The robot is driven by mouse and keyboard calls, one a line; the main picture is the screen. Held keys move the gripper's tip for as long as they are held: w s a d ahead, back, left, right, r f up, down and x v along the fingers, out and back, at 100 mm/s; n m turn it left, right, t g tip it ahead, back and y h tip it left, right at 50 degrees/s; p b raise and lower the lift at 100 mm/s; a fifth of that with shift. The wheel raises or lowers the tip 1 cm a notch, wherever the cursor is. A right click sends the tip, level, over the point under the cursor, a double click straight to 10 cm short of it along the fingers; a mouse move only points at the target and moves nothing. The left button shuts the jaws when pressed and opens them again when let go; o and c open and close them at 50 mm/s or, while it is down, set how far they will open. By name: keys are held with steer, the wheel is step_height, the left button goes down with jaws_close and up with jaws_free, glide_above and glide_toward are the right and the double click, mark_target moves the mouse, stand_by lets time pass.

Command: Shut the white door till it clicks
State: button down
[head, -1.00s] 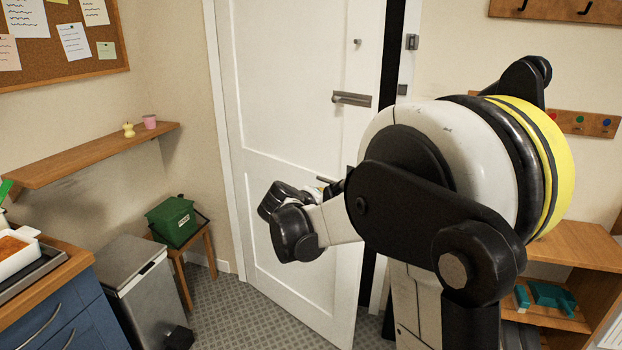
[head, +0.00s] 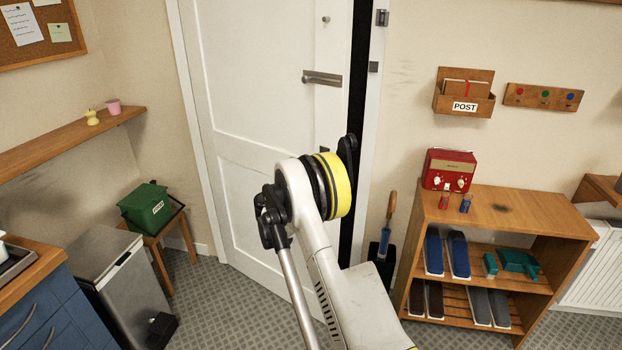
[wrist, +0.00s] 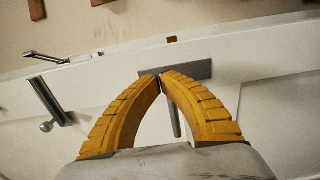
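The white door (head: 255,110) stands slightly ajar in the head view. A dark gap runs between its right edge and the white frame (head: 373,90). Its metal lever handle (head: 322,78) is on the right side, with a small round fitting above it. My arm covers part of the door's lower right, and my gripper cannot be made out in the head view. In the wrist view my gripper (wrist: 160,79) has two curved yellow fingers with their tips together and nothing visible between them. The tips overlap a grey metal plate on a white surface; contact cannot be told.
A wooden shoe rack (head: 520,215) with a red radio (head: 448,169) stands right of the door. A bin (head: 125,285) and a stool with a green box (head: 146,210) stand left. Some tiled floor is clear.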

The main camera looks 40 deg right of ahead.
steer(key=b+x, duration=0.2)
steer(key=x, duration=0.6)
